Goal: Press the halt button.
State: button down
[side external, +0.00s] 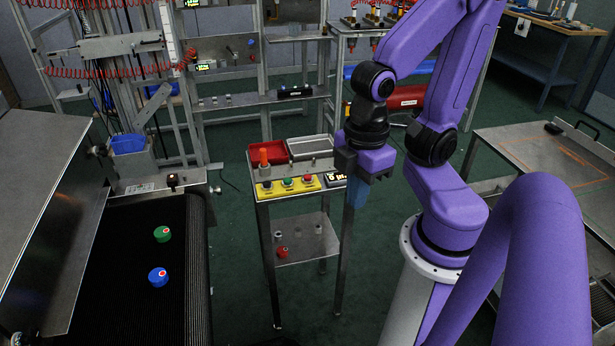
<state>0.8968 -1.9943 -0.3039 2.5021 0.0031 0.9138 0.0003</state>
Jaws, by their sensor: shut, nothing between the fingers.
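A yellow button panel (298,189) is on the front of a small metal stand. It carries a dark button (267,185) at left, a green button (288,183) in the middle and a red button (308,179) at right. I cannot read any label, so I cannot tell by writing which one is halt. My gripper (356,204) points down at the right end of the stand, to the right of the panel and apart from the buttons. Its blue fingers look shut, with nothing seen between them.
A black conveyor (135,285) with green and blue round pieces is at left.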

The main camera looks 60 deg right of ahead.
jog(key=w+d+f+m+y, duration=0.2)
jog(key=w+f+m+y, duration=0.1)
jog(key=w+m, duration=0.65)
jog(key=w+d+f+m+y, duration=0.2)
jog(key=w+d+m+y, duration=0.15)
jog(key=w+m, duration=0.6)
jog(key=m+t+h, duration=0.3)
jog(key=m+t, duration=0.5)
jog(key=m, duration=0.7)
send_over(311, 177)
notch_tip(311, 177, down, 6)
jog(key=shift+r, duration=0.1)
jog(key=shift+f, duration=4.4)
